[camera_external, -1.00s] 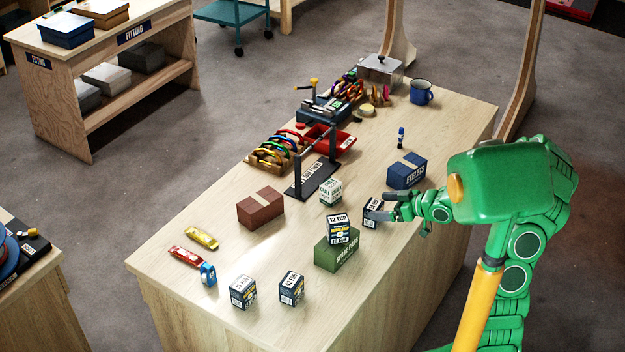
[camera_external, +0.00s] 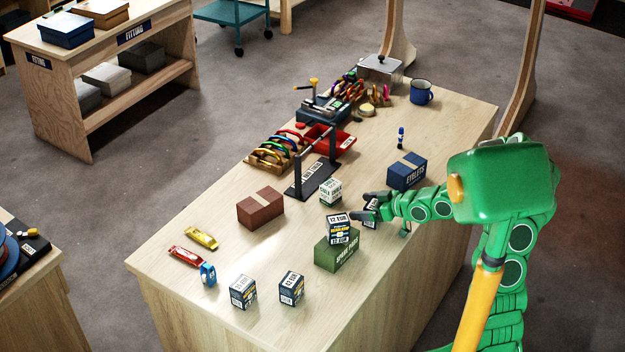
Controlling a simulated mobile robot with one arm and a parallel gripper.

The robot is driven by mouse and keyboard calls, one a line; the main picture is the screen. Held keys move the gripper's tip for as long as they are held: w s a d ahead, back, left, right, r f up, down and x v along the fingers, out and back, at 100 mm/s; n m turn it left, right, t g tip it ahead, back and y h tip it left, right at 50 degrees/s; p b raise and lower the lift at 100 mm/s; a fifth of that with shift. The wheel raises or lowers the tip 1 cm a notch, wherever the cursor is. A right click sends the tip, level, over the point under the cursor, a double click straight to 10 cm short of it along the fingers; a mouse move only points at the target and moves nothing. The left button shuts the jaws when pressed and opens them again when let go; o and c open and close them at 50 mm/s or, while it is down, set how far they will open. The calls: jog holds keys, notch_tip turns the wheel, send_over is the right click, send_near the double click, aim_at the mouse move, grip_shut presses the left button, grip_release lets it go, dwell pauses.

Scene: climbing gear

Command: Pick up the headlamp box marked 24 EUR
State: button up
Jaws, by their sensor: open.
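A small dark box with white label panels (camera_external: 371,213) stands on the wooden table (camera_external: 190,300) near its right edge, partly hidden by my gripper. Its price is too small to read for sure. My gripper (camera_external: 365,205) is open, its dark fingers at this box, one on either side as far as I can see. Contact cannot be told. A similar box marked 12 EUR (camera_external: 339,228) sits on a green spare pads box (camera_external: 337,252), just left of my gripper. Two more such boxes, one on the left (camera_external: 243,292) and one marked 12 EUR (camera_external: 291,288), stand at the front.
A white-green chalk box (camera_external: 330,191) and a blue eyelets box (camera_external: 407,172) stand close to my gripper. A brown box (camera_external: 261,209), a black stand with a bar (camera_external: 314,178) and a blue mug (camera_external: 421,92) are farther off.

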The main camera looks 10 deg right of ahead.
jog(key=c, duration=1.1)
